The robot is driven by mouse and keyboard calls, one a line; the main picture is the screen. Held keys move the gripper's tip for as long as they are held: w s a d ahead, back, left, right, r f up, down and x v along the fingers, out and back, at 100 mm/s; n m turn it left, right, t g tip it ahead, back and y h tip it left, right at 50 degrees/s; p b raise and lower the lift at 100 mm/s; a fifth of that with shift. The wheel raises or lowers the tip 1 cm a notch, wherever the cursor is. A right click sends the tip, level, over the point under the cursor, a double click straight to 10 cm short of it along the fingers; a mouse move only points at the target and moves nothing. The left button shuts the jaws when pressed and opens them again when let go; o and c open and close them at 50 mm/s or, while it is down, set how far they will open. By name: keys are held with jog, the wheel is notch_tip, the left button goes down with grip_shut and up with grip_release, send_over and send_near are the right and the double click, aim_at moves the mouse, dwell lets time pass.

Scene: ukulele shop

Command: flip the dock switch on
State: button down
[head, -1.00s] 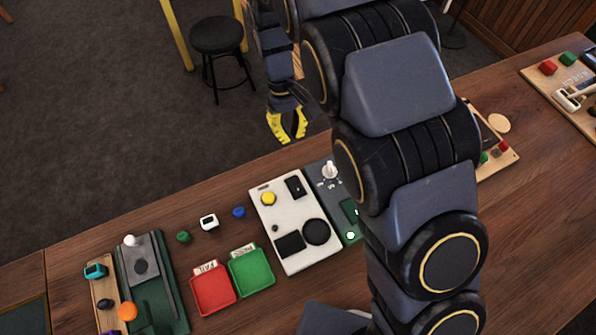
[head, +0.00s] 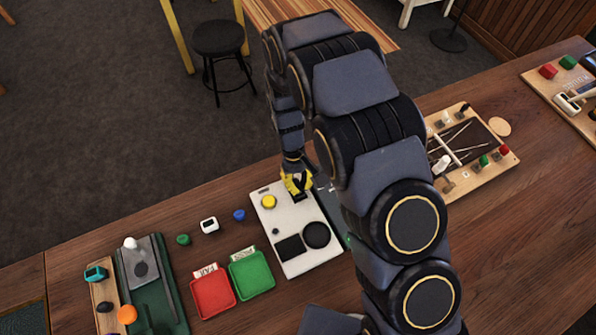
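A white dock panel (head: 286,265) lies on the wooden table. It carries a yellow button (head: 268,202), a small dark knob, a black square pad (head: 290,248) and a black round pad (head: 316,235). My gripper (head: 297,184), with yellow fingers, points down at the panel's far right corner, over the black switch (head: 299,197). It covers most of the switch, so the switch's position is hidden. I cannot tell whether the fingers touch it or how far apart they are.
Red (head: 213,294) and green (head: 251,275) trays lie left of the panel, with small coloured blocks behind them. A wooden tool tray (head: 480,178) lies to the right. My arm hides the table just right of the panel.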

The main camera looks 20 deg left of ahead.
jog(key=shift+f, duration=0.1)
dwell(0.3)
jog(key=shift+s+d+f+t+y, duration=0.15)
jog(key=shift+f+t+y, duration=0.05)
jog(key=shift+t+y, duration=0.1)
jog(key=shift+w+a+r, duration=0.1)
jog(key=shift+w+a, duration=0.5)
notch_tip(320, 180, up, 14)
jog(key=w+a, duration=0.2)
jog(key=shift+w+a+f, duration=0.25)
jog(key=shift+w+a, duration=0.1)
jog(key=shift+w, duration=0.05)
dwell(0.5)
